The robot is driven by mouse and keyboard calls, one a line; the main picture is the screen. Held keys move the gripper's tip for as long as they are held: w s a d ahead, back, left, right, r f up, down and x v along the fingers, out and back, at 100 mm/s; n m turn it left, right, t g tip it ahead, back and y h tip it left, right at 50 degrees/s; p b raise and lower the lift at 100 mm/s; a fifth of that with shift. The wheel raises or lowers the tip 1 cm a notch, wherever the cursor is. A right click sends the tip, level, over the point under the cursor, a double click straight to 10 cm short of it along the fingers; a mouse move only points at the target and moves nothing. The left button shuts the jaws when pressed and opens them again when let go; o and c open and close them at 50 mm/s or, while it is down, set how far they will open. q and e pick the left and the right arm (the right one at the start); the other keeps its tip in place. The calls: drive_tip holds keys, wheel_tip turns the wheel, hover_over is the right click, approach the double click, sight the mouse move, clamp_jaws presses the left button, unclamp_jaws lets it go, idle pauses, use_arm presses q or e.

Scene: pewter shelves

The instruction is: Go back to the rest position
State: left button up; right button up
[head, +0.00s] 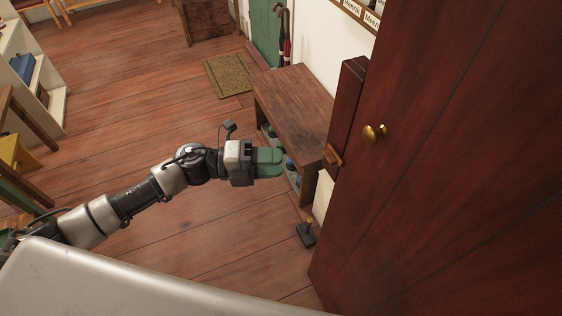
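My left arm reaches in from the left across the wooden floor. My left gripper (270,162), with green fingers, points right near the front side of the brown bench (297,98). I see no object held in it, but the small view does not show clearly whether the fingers are apart or together. My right gripper is not in view.
A dark red wooden door or cabinet front (450,150) with a brass knob (374,133) fills the right side. Shoes sit under the bench. A doormat (228,75) lies by the green door (265,30). White shelves (50,85) stand left. The middle floor is clear.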

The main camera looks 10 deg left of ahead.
use_arm(q)
drive_tip(key=shift+w, duration=0.1)
idle(0.3)
drive_tip(key=w+a+f+n+t+y, duration=0.3)
drive_tip(key=f+n+t, duration=0.1)
drive_tip(key=f+n, duration=0.25)
drive_tip(key=w+a+f+n+t+y, duration=0.35)
drive_tip(key=f+n, duration=0.25)
drive_tip(key=f, duration=0.2)
drive_tip(key=s+a+f+n+y, duration=0.3)
drive_tip(key=f+n, duration=0.1)
drive_tip(key=f, duration=0.4)
drive_tip(key=s+a+f+n+y, duration=0.4)
drive_tip(key=f+n, duration=0.1)
drive_tip(key=f, duration=0.4)
drive_tip(key=s+a+f+n+g+y, duration=0.25)
drive_tip(key=s+f+n+g, duration=0.2)
drive_tip(key=s+f, duration=0.85)
drive_tip(key=s+d+f+n+g, duration=0.1)
drive_tip(key=s+f+n+g, duration=0.1)
drive_tip(key=s, duration=0.9)
drive_tip(key=s+d+f+n+g+y, duration=0.1)
drive_tip(key=s+d+f+n+g, duration=0.1)
drive_tip(key=s, duration=1)
wheel_tip(320, 180, down, 3)
drive_tip(key=shift+s+f+n+g+y, duration=0.15)
drive_tip(key=shift+s+n+g+y, duration=0.25)
drive_tip(key=shift+g, duration=0.6)
drive_tip(key=shift+w, duration=0.15)
